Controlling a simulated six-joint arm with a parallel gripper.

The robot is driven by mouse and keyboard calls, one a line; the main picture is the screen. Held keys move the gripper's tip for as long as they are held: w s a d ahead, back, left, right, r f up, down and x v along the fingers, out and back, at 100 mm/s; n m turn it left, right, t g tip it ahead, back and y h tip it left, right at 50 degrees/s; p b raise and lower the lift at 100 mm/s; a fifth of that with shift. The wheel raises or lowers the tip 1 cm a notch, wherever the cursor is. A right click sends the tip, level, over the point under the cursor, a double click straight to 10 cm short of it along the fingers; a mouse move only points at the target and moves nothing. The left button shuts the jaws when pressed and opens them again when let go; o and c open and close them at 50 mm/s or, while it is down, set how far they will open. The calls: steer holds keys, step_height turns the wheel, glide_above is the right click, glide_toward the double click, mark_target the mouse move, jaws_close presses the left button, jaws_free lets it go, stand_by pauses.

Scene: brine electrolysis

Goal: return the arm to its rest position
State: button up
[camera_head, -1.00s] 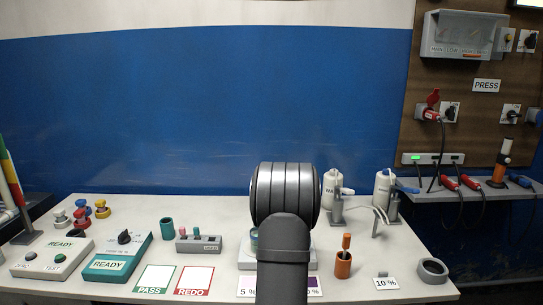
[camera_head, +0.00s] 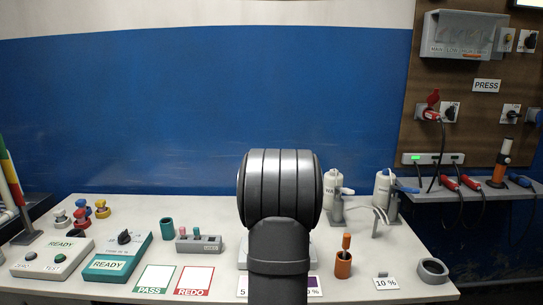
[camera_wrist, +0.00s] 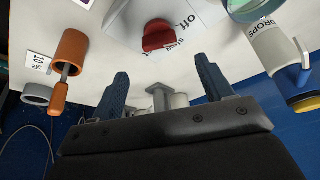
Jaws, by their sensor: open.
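My arm rises at the lower middle of the head view, its dark rounded joint in front of the table's centre. My gripper is hidden behind it there. In the wrist view my gripper (camera_wrist: 161,68) is open, its two blue-grey fingers apart with nothing held between them. I cannot tell the exact distance from the fingers to either.
The table (camera_head: 130,212) holds READY boxes (camera_head: 118,258), PASS and REDO cards, an orange cup (camera_head: 343,266), a grey ring (camera_head: 432,270) and white bottles (camera_head: 332,184). The wrist view shows a DROPS bottle (camera_wrist: 272,45) at right. The blue wall (camera_head: 150,110) area above the table is clear.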

steer(key=v, duration=0.8)
steer(key=x, duration=1.7)
steer(key=shift+f, duration=0.25)
steer(key=shift+r+m, duration=0.1)
steer(key=shift+m, duration=0.4)
steer(key=a+v, duration=0.1)
steer(key=v, duration=1.6)
steer(key=w+d+f+m+g, duration=0.1)
steer(key=f+m, duration=0.3)
steer(key=m, duration=0.4)
steer(key=w+d+f+m+g+y, duration=0.1)
steer(key=w+f+m, duration=0.2)
steer(key=f+m, duration=0.2)
steer(key=shift+d+m+g, duration=0.3)
steer(key=shift+d+m, duration=0.1)
steer(key=shift+m, duration=1.4)
steer(key=shift+w, duration=0.1)
